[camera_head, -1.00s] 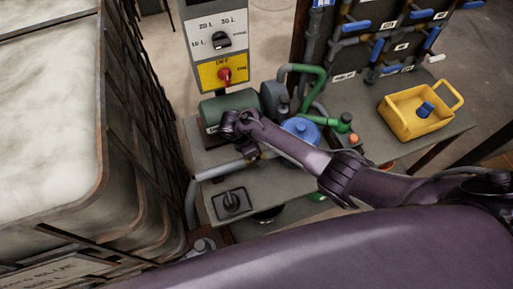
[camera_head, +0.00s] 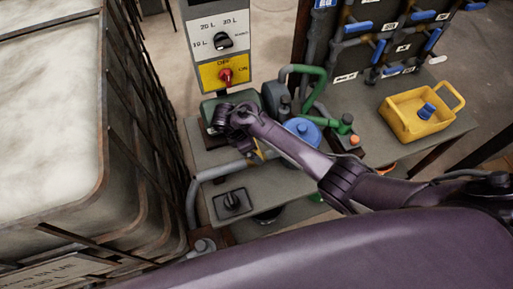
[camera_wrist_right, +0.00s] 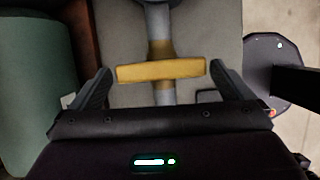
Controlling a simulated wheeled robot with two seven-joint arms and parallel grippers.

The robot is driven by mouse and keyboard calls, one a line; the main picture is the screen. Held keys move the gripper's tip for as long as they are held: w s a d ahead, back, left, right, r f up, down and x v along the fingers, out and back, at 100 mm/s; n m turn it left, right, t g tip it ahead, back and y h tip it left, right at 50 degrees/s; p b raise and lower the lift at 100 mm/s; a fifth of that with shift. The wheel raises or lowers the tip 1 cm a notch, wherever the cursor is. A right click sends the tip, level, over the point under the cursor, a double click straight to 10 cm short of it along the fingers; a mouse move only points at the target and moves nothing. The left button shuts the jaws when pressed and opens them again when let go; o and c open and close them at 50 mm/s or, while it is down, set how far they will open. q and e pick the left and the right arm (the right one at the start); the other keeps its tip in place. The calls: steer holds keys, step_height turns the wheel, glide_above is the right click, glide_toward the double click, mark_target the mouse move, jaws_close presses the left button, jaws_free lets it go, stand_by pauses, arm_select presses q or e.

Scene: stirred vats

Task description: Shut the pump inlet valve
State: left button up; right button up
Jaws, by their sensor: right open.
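A yellow bar handle (camera_wrist_right: 160,70) sits on a grey pipe (camera_wrist_right: 162,95) in the right wrist view. It lies across the pipe. My right gripper (camera_wrist_right: 161,78) is open, with one finger at each end of the handle and small gaps left beside them. In the head view my right arm comes in from the right, its wrist (camera_head: 232,116) above the pump bench. Its fingers are hidden there, and only a small yellow sliver (camera_head: 258,152) of the handle shows below the wrist. My left gripper is not in view.
A green pump motor (camera_head: 212,105) stands beside the wrist. A control box with a red switch (camera_head: 226,76) is behind it. A caged white tank (camera_head: 50,130) fills the left. A blue round cap (camera_head: 302,130), green pipes and a yellow basket (camera_head: 400,118) are to the right.

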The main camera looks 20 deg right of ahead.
steer(key=shift+v, duration=1.7)
steer(key=s+a+r+m+y, duration=0.1)
steer(key=s+a+m+y, duration=0.15)
steer(key=s+m, duration=0.5)
steer(key=s+d+r+m+t+y, duration=0.2)
steer(key=s+d+r+m+t, duration=0.2)
steer(key=s+d+r+m, duration=0.7)
step_height(320, 180, down, 30)
steer(key=s+a+n+g+b, duration=0.2)
steer(key=s+n+b, duration=0.1)
steer(key=b, duration=0.2)
steer(key=s+d+f+b, duration=0.1)
steer(key=s+f, duration=0.9)
steer(key=f, duration=0.2)
steer(key=s+d+f+g+b, duration=0.1)
steer(key=s+d+f+b, duration=0.1)
steer(key=s+f, duration=0.8)
step_height(320, 180, down, 3)
steer(key=shift+d+f, duration=0.1)
steer(key=shift+d, duration=0.25)
